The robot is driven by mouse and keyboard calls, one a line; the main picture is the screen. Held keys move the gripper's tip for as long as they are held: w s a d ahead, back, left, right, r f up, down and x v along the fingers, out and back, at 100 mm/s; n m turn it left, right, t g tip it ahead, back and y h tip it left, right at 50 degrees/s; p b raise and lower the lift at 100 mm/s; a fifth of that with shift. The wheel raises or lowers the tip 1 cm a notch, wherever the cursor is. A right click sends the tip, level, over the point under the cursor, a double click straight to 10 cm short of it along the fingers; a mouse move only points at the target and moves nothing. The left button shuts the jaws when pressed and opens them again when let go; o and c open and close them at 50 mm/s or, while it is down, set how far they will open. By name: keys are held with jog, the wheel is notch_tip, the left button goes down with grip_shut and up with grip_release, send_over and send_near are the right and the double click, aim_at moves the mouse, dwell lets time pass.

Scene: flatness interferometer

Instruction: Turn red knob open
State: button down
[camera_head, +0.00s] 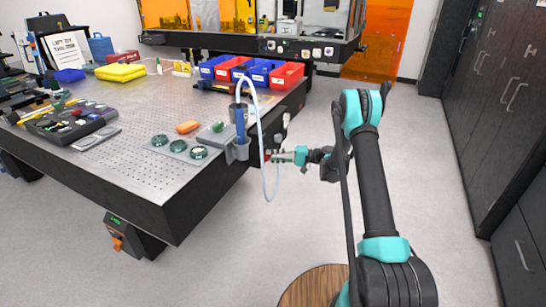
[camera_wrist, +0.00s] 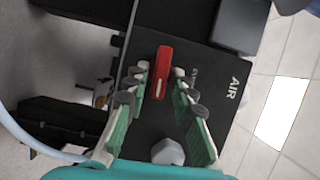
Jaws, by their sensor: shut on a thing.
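The red knob (camera_wrist: 160,72) is a long red handle with a pale mark, on a black panel (camera_wrist: 200,105) lettered "AIR" in the wrist view. My gripper (camera_wrist: 160,84) has its two green-and-grey fingers on either side of the knob, shut on it. In the head view my gripper (camera_head: 285,157) reaches the side of the optical table near its right corner. A small bit of red shows at the fingertips there, and most of the knob is hidden.
A white hose (camera_head: 266,130) loops down close to my gripper, from a blue-handled tool (camera_head: 240,125) in a grey holder. A grey hexagonal part (camera_wrist: 168,152) sits below the knob. The perforated table (camera_head: 120,170) lies left; the floor (camera_head: 240,250) in front is clear.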

jog(key=shift+f+m, duration=0.1)
jog(key=shift+m, duration=0.3)
jog(key=c, duration=1.5)
grip_release()
jog(key=shift+c, duration=0.2)
jog(key=d, duration=1.2)
jog(key=shift+w, duration=0.3)
